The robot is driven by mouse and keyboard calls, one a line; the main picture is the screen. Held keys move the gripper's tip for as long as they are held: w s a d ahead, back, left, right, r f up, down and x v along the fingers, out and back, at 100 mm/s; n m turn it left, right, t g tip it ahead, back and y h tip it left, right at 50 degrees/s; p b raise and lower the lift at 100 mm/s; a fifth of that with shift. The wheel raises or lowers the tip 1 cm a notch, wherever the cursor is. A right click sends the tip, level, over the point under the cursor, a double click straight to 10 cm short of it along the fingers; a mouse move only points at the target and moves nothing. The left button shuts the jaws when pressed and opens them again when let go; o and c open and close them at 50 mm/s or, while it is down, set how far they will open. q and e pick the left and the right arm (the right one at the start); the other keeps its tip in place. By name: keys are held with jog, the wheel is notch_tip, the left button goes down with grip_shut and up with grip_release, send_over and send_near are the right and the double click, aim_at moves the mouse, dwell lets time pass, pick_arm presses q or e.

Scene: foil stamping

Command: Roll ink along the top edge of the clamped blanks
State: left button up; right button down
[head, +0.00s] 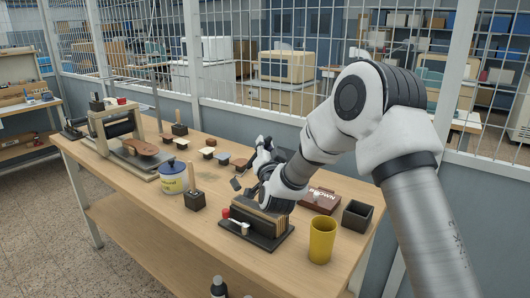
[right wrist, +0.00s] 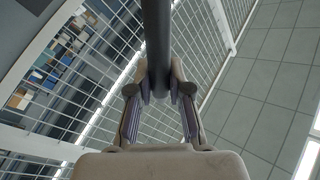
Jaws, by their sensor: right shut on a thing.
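The clamped blanks (head: 262,222) are a stack of brown sheets standing on edge in a black clamp (head: 270,243) with a red knob, near the front of the table. My right gripper (head: 262,155) is just behind and above the blanks, partly hidden by its own wrist. In the right wrist view my right gripper (right wrist: 158,92) is shut on a dark round bar (right wrist: 157,40), which looks like the handle of a tool. My left gripper is out of view.
A yellow cup (head: 321,240), a black open box (head: 357,216) and a brown box (head: 320,200) stand right of the clamp. A blue-lidded tin (head: 173,177) and a wooden-handled block (head: 195,198) stand left. A press (head: 118,140) is at the far left.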

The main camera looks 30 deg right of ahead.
jog(key=shift+s+r, duration=0.2)
jog(key=shift+r, duration=0.6)
jog(key=shift+w+r+p, duration=0.3)
jog(key=shift+r+p, duration=0.6)
jog(key=shift+s+r+p, duration=0.1)
jog(key=shift+r+p, duration=0.25)
jog(key=shift+r, duration=0.35)
jog(key=shift+s+r, duration=0.1)
jog(key=shift+r, duration=0.15)
jog(key=shift+f, duration=0.15)
